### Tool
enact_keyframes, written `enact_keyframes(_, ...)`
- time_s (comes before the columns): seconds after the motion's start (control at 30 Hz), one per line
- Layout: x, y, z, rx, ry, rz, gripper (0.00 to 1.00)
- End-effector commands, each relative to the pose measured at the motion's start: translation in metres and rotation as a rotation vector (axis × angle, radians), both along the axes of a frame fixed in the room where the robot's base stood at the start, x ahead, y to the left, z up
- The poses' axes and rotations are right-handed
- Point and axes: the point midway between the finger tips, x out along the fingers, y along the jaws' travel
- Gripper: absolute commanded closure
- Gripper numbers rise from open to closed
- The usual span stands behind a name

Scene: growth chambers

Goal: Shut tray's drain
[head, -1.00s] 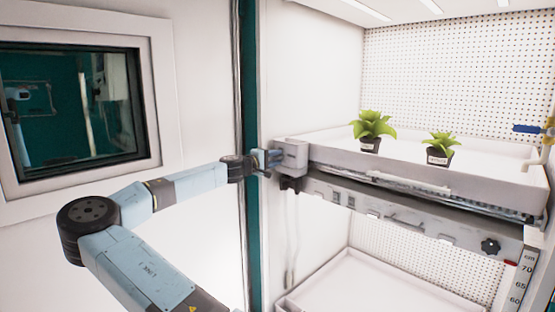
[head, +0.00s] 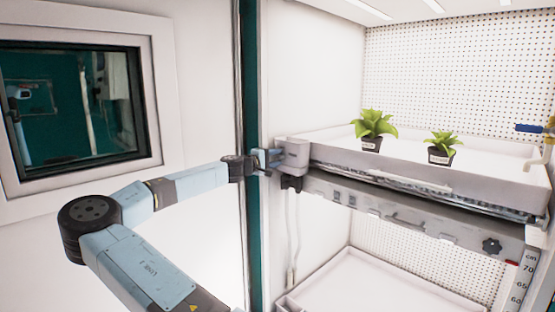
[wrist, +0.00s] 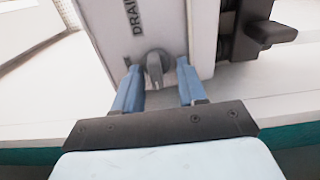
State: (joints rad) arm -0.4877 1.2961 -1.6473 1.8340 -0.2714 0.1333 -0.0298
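The tray (head: 430,183) is a white, shallow tray on the upper shelf, with two small potted plants in it. A pale box (head: 293,152) stands at its left front corner. In the wrist view this box (wrist: 172,25) carries the printed word "DRAIN" and a grey drain knob (wrist: 155,66) with a short lever pointing toward my gripper. My gripper (head: 266,160) is at the box's left side. In the wrist view my gripper (wrist: 160,87) is open, with one blue finger on each side of the knob. Gaps show between the fingers and the knob.
A dark latch-like part (wrist: 262,33) juts out right of the box in the wrist view. Below the tray runs a grey shelf front with a black knob (head: 492,246). A lower tray (head: 350,275) lies underneath. A window (head: 75,105) is at left.

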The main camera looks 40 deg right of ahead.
Motion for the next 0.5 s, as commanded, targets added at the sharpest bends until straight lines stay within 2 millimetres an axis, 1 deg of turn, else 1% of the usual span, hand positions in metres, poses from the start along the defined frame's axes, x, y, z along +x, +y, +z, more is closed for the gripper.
enact_keyframes(0.33, -0.001, 0.0, 0.001, 0.0, -0.001, -0.002, 0.61)
enact_keyframes(0.43, -0.001, 0.004, 0.001, -0.001, -0.001, -0.002, 0.61)
enact_keyframes(0.5, -0.001, 0.01, 0.001, -0.001, -0.001, -0.001, 0.61)
